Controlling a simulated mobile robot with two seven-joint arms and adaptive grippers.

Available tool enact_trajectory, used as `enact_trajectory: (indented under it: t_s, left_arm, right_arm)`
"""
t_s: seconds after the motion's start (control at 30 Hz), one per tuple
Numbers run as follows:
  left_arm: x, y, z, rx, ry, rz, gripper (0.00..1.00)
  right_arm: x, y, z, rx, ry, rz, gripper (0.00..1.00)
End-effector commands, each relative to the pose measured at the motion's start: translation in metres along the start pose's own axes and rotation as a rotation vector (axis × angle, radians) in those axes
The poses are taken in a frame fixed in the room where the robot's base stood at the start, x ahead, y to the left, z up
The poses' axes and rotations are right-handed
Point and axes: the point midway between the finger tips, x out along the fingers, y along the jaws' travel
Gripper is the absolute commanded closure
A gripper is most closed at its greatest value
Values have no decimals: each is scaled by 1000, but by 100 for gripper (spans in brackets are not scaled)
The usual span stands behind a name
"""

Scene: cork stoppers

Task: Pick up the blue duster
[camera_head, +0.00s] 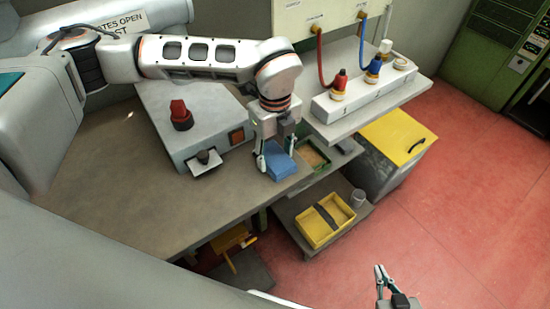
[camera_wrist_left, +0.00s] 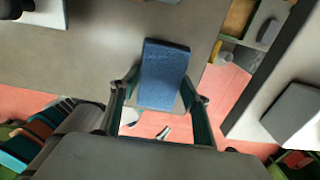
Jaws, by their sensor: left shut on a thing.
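The blue duster (camera_head: 280,165) is a blue block near the front right edge of the grey-brown worktop. My left gripper (camera_head: 274,160) points down over it, with its fingers closed on its sides. In the left wrist view the duster (camera_wrist_left: 163,75) sits between the two fingers (camera_wrist_left: 160,105) and extends beyond their tips. I cannot tell whether its underside touches the worktop. My right gripper (camera_head: 384,278) is low at the bottom right of the head view, over the red floor and away from the duster; its finger gap is unclear.
A grey box with a red knob (camera_head: 181,115) stands left of the duster. A green-rimmed tray (camera_head: 314,157) lies to its right. A white shelf with hose fittings (camera_head: 365,88) is close on the right. A yellow tray (camera_head: 325,220) and clear cup (camera_head: 357,198) sit lower down. The front left worktop is clear.

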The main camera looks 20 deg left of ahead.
Motion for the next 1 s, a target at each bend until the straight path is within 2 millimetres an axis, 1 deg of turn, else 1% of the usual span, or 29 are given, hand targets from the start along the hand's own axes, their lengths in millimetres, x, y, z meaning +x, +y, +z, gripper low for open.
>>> enact_trajectory:
  t_s: [0.27,0.37,0.47,0.57,0.67,0.8,0.9,1.0]
  left_arm:
    - [-4,0,0,0,0,0,72]
    - [-12,-1,0,0,-1,-2,72]
    - [-24,-1,1,0,-2,-3,72]
    - [-44,-1,1,-1,-2,-5,72]
    - [-70,-1,1,0,-3,-5,72]
    - [-110,-2,1,0,-4,-6,72]
    - [-137,-1,1,-1,-4,-5,72]
    - [-159,-1,1,-1,-3,-4,72]
  right_arm:
    - [0,0,1,0,-1,0,100]
    - [0,0,1,0,-1,0,100]
    - [0,0,0,0,1,0,100]
    - [0,0,-1,0,3,1,100]
    - [0,0,-1,0,5,1,100]
    - [1,0,-1,1,5,1,100]
    - [1,0,0,1,4,1,100]
    - [1,0,1,1,4,1,100]
